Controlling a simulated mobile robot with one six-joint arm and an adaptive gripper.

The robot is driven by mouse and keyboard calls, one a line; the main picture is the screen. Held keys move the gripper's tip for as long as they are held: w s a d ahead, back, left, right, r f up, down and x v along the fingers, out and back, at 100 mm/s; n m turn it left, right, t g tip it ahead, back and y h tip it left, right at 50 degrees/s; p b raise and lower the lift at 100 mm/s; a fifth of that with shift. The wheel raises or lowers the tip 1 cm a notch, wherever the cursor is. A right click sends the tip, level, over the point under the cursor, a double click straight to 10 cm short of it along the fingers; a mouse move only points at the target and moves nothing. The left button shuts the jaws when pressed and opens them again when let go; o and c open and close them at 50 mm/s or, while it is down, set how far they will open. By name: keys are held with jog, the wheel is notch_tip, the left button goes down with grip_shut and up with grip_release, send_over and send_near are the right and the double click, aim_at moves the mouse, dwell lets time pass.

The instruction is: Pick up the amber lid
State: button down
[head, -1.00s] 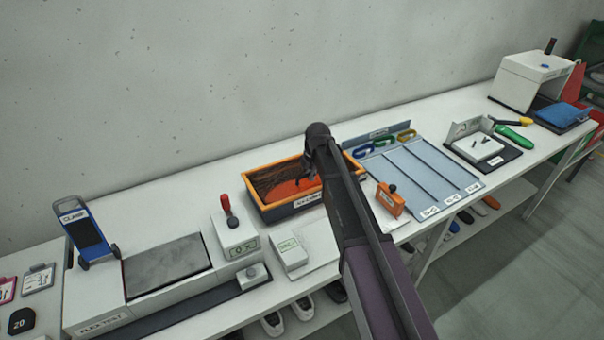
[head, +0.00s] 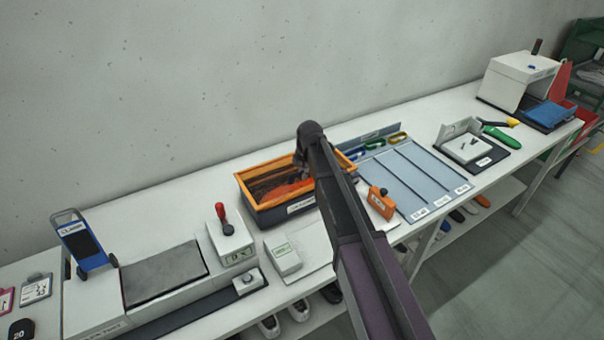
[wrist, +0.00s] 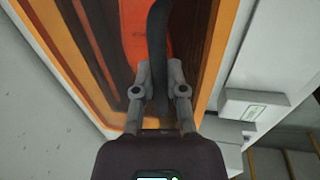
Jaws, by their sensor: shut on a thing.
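The amber lid (head: 246,181) is a flat, see-through amber-brown panel with an orange edge, at the orange-rimmed dark bin (head: 272,218) in the middle of the bench. In the wrist view the lid (wrist: 100,65) spreads out beneath my gripper (wrist: 159,78). My fingers are shut on the lid's dark curved handle, which stands between them. In the head view my arm hides the lid's right part and most of my gripper (head: 302,168). An orange shape shows through the panel. Whether the lid is clear of the bin rim is hard to tell.
A blue-grey sorting board (head: 405,180) and an orange block (head: 381,203) lie right of the bin. A white box with a red lever (head: 229,237) and a small white box (head: 283,258) stand left and in front. The wall is close behind.

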jog(key=shift+r+p, duration=2.9)
jog(key=shift+r, duration=0.45)
jog(key=shift+f, duration=0.15)
notch_tip(320, 180, down, 4)
jog(key=b, duration=0.4)
jog(key=shift+w+f, duration=0.1)
jog(key=shift+f, duration=0.05)
